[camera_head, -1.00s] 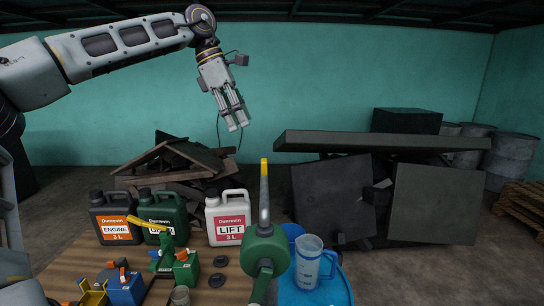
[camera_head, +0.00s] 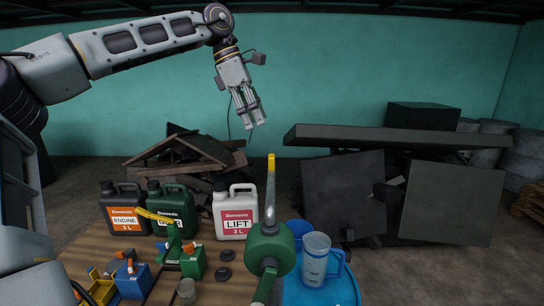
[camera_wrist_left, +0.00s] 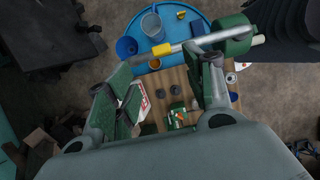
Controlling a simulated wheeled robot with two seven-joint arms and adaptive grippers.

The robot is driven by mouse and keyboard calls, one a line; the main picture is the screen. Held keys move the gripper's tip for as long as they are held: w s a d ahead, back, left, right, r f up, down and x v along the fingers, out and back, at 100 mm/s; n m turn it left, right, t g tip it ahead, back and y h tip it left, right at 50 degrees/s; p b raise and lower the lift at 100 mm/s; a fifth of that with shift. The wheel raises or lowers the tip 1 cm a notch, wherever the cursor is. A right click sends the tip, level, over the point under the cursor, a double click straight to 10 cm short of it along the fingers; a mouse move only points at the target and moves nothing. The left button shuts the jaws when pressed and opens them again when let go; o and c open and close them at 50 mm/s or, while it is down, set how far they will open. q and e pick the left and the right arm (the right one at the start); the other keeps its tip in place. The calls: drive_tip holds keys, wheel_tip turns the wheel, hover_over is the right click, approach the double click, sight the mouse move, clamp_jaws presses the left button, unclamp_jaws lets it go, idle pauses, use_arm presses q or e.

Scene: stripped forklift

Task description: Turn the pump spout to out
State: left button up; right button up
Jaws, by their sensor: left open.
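The pump has a round green body (camera_head: 270,246) with a grey spout (camera_head: 271,190) tipped in yellow, standing upright in the head view picture. It is over the blue drum (camera_head: 350,292). My left gripper (camera_head: 257,122) hangs above and left of the spout tip, open and empty. In the left wrist view the open fingers (camera_wrist_left: 168,80) point down, and the spout (camera_wrist_left: 182,48) with its yellow band runs across beyond them, beside the green body (camera_wrist_left: 230,35). I cannot tell any contact; the spout looks apart from the fingers. My right gripper is not in view.
A wooden table (camera_head: 88,258) holds black, green and white jugs, including the white LIFT jug (camera_head: 236,212), and small coloured tools. A clear pitcher (camera_head: 315,260) stands on the drum. Dark slabs (camera_head: 345,195) lean behind. The space around the raised gripper is clear.

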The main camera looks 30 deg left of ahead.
sight(271, 155)
use_arm(q)
drive_tip(key=p+x, duration=0.2)
drive_tip(key=x, duration=1)
drive_tip(key=shift+s+f, duration=0.1)
drive_tip(key=shift+c, duration=0.3)
clamp_jaws()
